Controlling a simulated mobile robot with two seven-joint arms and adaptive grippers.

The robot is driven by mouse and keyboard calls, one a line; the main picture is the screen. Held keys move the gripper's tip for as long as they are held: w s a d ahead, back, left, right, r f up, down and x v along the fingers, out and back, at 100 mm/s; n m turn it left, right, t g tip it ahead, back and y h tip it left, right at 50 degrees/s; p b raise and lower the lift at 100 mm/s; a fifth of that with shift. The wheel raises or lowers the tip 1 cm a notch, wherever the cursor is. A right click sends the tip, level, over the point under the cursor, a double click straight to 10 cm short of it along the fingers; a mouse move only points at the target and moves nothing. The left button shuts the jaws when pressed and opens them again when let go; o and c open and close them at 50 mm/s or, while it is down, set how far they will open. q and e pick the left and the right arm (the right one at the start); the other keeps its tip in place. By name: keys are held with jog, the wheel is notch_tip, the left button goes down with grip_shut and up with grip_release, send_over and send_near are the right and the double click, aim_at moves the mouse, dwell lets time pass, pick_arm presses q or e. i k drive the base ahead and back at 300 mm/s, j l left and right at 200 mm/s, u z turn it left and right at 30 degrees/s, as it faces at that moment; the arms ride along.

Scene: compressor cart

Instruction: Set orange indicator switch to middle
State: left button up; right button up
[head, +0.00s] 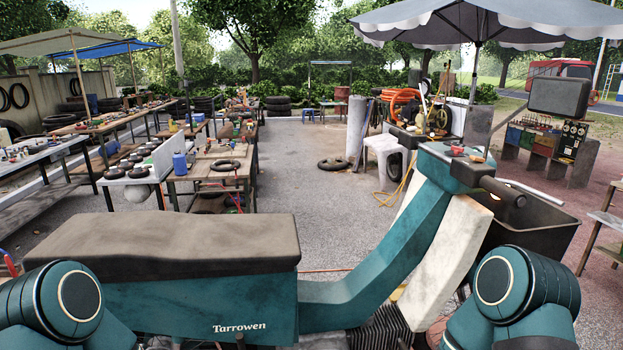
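A teal scooter marked Tarrowen (240,305) stands sideways close in front of me, its dark seat (190,245) at the left and its front column (400,240) rising to the right. On top of its handlebar head are a small red part (455,151) and a dark grip (503,192). I cannot make out an orange indicator switch or its position at this size. Only upper parts of my arms show at the lower left and lower right; both my grippers are out of view.
A dark basket-like bin (530,220) sits beside the scooter's front. A white stool (388,155) and an orange coiled hose (402,105) stand behind it under a grey umbrella (490,20). Tables with parts line the left. Open paving (310,200) lies between.

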aim_at(473, 158)
jog(key=l+z, duration=0.3)
jog(key=z, duration=0.15)
jog(key=i+l+z, duration=0.15)
jog(key=z, duration=0.25)
